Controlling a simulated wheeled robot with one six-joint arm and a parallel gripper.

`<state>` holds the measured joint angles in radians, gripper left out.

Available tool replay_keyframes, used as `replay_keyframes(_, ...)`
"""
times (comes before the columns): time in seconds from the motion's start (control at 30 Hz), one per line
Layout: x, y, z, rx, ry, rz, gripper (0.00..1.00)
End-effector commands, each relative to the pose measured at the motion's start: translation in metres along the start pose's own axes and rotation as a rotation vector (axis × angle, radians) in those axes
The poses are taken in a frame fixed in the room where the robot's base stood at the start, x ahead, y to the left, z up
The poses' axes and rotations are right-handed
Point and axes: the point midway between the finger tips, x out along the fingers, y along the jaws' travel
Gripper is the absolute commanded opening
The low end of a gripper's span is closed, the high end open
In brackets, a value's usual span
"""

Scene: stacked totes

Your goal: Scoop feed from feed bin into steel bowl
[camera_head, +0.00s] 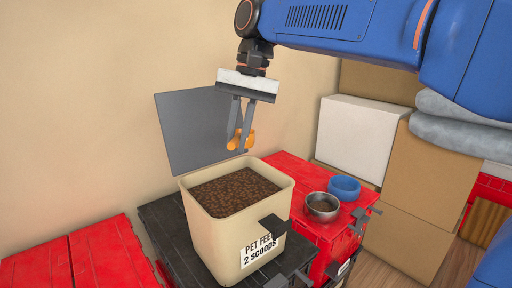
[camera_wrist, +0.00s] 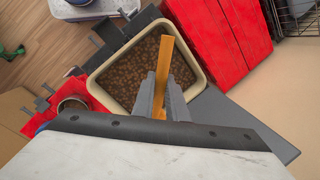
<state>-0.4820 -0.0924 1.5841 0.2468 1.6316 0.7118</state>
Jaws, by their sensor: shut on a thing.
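The beige feed bin (camera_head: 228,228) stands open on a dark tote lid, full of brown kibble (camera_head: 232,190). Its label reads PET FEED, 2 SCOOPS. My gripper (camera_head: 240,146) is shut on an orange scoop (camera_head: 249,139) above the bin's back part, clear of the feed. In the wrist view the scoop (camera_wrist: 163,66) shows as a narrow orange strip between the fingers. Whether the scoop holds feed cannot be told. The steel bowl (camera_head: 322,215) stands on the red tote right of the bin, with brown feed inside. It also shows in the wrist view (camera_wrist: 60,110).
A blue bowl (camera_head: 344,187) stands just behind the steel bowl. A grey raised panel (camera_head: 190,130) stands behind the bin. Red tote lids (camera_head: 85,258) lie at left. Cardboard boxes (camera_head: 425,175) and a white box (camera_head: 358,135) stand at right.

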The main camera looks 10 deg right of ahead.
Motion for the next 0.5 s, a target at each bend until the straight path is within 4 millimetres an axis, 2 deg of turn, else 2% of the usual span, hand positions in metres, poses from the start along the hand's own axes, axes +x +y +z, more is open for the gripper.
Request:
replay_keyframes(0.2, -0.005, -0.01, 0.012, 0.035, -0.007, -0.005, 0.0)
replay_keyframes(0.5, 0.012, -0.007, 0.003, 0.059, -0.095, -0.005, 0.0)
